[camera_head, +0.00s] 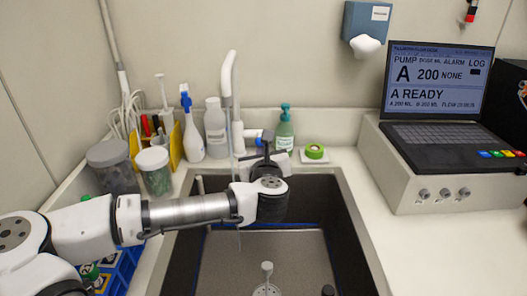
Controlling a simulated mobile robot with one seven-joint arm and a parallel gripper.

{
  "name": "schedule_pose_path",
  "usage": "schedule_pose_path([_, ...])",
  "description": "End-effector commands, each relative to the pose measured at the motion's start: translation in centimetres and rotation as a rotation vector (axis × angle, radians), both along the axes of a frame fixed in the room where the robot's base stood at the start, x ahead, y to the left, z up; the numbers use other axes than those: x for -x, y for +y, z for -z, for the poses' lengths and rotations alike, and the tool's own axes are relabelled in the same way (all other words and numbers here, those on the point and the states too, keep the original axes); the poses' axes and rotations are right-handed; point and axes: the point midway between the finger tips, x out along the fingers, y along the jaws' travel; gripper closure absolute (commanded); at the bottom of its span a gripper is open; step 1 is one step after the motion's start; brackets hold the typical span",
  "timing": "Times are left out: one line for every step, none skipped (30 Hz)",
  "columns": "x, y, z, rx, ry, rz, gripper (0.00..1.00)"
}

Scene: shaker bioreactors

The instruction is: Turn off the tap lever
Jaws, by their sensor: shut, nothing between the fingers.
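The white tap (228,80) rises behind the sink and curves over at the top. A thin pale stream, apparently water, falls from its spout into the sink. My gripper (263,138) is at the back rim of the sink, right beside this blue part. It looks shut and empty. Its dark body hides much of the lever's surroundings, and I cannot tell whether the fingers touch the lever.
My arm crosses above the dark sink (345,235) from the left. Bottles, including a white spray bottle (191,130) and a green soap bottle (285,130), stand behind. Green tape (314,152) lies right of my gripper. Lidded jars (155,172) are at left; a laptop (440,95) is at right.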

Motion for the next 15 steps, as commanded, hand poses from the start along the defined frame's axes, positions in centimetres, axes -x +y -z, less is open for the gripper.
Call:
schedule_pose_path([0.0, 0.0, 0.0, 0.0, 0.0, 0.0, 1.0])
schedule_pose_path([0.0, 0.0, 0.0, 0.0, 0.0, 0.0, 1.0])
schedule_pose_path([0.0, 0.0, 0.0, 0.0, 0.0, 0.0, 1.0])
schedule_pose_path([0.0, 0.0, 0.0, 0.0, 0.0, 0.0, 1.0])
schedule_pose_path([0.0, 0.0, 0.0, 0.0, 0.0, 0.0, 1.0])
schedule_pose_path([0.0, 0.0, -0.1, 0.0, 0.0, 0.0, 1.0])
schedule_pose_path([-0.1, 0.0, -0.3, 0.0, -0.001, 0.001, 1.0])
schedule_pose_path([-0.2, 0.0, -0.6, 0.0, -0.001, 0.001, 1.0])
schedule_pose_path([-0.3, 0.0, -1.1, 0.0, -0.002, 0.001, 1.0])
schedule_pose_path([-0.5, 0.0, -1.6, 0.001, -0.002, 0.0, 1.0])
schedule_pose_path([-0.6, 0.0, -2.0, 0.002, -0.001, 0.0, 1.0])
schedule_pose_path([-0.9, 0.0, -2.6, 0.002, -0.002, 0.0, 1.0])
schedule_pose_path([-1.1, -0.1, -3.0, 0.001, -0.002, 0.001, 1.0])
schedule_pose_path([-1.2, -0.1, -3.3, 0.002, -0.001, 0.001, 1.0])
schedule_pose_path([-1.3, -0.1, -3.4, 0.001, 0.0, 0.001, 1.0])
